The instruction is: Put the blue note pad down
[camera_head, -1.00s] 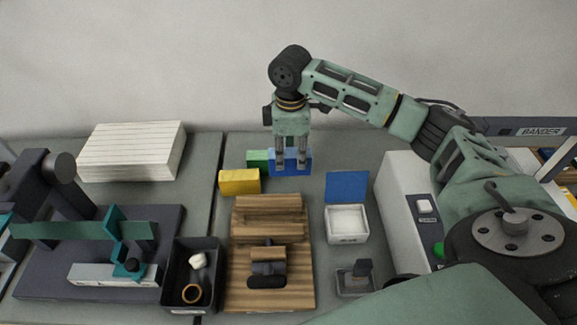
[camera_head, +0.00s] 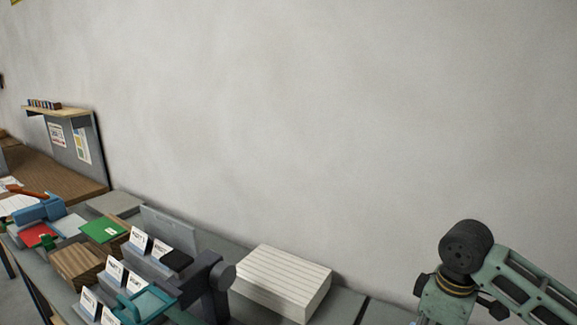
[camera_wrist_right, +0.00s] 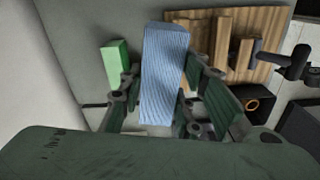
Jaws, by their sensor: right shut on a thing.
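The blue note pad (camera_wrist_right: 163,75) shows in the right wrist view as a light blue, finely lined block. My right gripper (camera_wrist_right: 165,95) is shut on it, with a finger on each side. Whether the pad touches the table I cannot tell. A green block (camera_wrist_right: 116,62) stands beside it to the left, apart from it. My left gripper is in neither view.
A wooden rack (camera_wrist_right: 225,65) is close to the pad's right in the wrist view, with dark items beyond. In the head view a white paper stack (camera_head: 283,283) lies left of my right arm. Label holders (camera_head: 140,242) and a green pad (camera_head: 103,229) are further left.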

